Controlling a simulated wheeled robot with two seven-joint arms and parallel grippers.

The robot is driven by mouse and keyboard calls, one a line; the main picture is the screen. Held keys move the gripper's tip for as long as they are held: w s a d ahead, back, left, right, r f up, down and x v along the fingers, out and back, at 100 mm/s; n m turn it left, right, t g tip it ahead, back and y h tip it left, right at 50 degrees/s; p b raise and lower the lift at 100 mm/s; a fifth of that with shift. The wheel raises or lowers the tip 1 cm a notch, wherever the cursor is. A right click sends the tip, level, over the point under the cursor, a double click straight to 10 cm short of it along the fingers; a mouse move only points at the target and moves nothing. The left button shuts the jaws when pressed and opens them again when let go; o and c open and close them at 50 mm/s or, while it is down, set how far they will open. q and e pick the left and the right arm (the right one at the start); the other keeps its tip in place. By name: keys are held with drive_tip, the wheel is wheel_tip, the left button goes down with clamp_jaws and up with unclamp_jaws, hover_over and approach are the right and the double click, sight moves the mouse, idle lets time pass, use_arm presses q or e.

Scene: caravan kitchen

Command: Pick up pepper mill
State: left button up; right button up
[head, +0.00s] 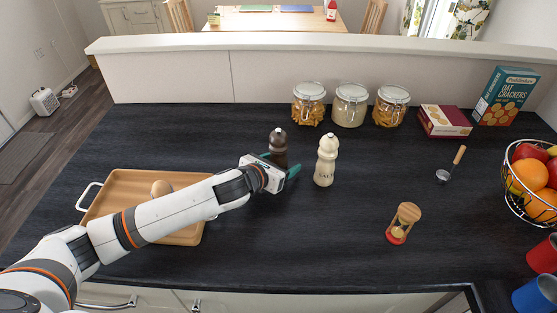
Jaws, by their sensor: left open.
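The dark brown pepper mill (278,143) stands upright on the black worktop, left of the cream salt mill (326,160). My left gripper (284,169) is low over the worktop at the pepper mill, with its teal fingers open. One finger shows at the mill's left and one in front to the right, so the mill appears to stand between them. The mill's lower part is partly hidden by the gripper, and I cannot tell whether the fingers touch it. My right gripper is not in view.
A wooden tray (187,235) with an egg-like item lies under my left arm. Glass jars (351,105), a maroon box (444,121) and an oat crackers box (506,96) stand along the back. The front middle is clear.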

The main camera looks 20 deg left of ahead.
sight(282, 132)
use_arm(q)
drive_tip(key=shift+w+d+f, duration=0.1)
drive_tip(key=shift+w+f, duration=0.05)
drive_tip(key=shift+w, duration=0.2)
drive_tip(key=shift+s, duration=0.1)
drive_tip(key=c, duration=1.3)
drive_tip(key=shift+o, duration=0.2)
wheel_tip(282, 132, up, 10)
drive_tip(key=shift+r, duration=0.1)
